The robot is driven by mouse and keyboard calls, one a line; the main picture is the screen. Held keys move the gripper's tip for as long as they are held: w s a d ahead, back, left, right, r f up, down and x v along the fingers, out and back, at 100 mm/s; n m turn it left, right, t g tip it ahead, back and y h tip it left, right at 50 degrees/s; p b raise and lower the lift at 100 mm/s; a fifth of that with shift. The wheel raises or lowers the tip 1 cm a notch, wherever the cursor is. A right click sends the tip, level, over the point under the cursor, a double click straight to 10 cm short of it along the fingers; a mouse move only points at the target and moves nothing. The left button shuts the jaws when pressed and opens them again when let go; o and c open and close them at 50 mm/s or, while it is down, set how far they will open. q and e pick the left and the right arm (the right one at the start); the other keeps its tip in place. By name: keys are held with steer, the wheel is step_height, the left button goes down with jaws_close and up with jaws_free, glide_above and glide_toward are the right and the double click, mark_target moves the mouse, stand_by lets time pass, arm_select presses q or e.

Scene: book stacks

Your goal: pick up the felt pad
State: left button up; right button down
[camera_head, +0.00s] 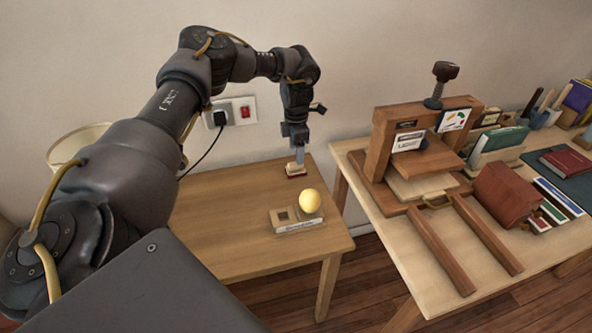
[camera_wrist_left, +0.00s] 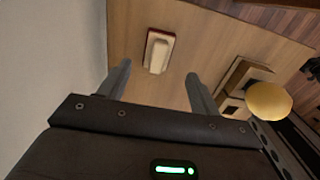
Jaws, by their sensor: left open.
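The felt pad (camera_head: 296,171) is a small block with a pale top and a dark red base, lying on the small wooden table (camera_head: 225,215). In the left wrist view the felt pad (camera_wrist_left: 158,51) lies beyond the fingertips, roughly between the two fingers but nearer the left one. My left gripper (camera_head: 300,160) points down just above the pad, and in the head view a finger hides part of it. In the wrist view my left gripper (camera_wrist_left: 158,82) is open with nothing between its fingers. My right gripper is not in view.
A tray with a yellow ball (camera_head: 310,201) sits right of the pad; the ball also shows in the wrist view (camera_wrist_left: 269,101). A wooden press (camera_head: 378,150) and books stand on the larger table at right. A wall is behind. The small table's left part is clear.

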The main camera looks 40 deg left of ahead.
mark_target(296, 168)
arm_select(q)
steer(key=shift+f, duration=0.85)
step_height(296, 168, down, 5)
steer(key=shift+a+r+p, duration=0.1)
steer(key=shift+a+p, duration=0.05)
steer(key=shift+p, duration=0.15)
steer(key=shift+c, duration=0.7)
steer(key=c, duration=1)
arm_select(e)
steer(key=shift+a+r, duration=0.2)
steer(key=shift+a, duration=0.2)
arm_select(q)
steer(key=shift+r, duration=0.1)
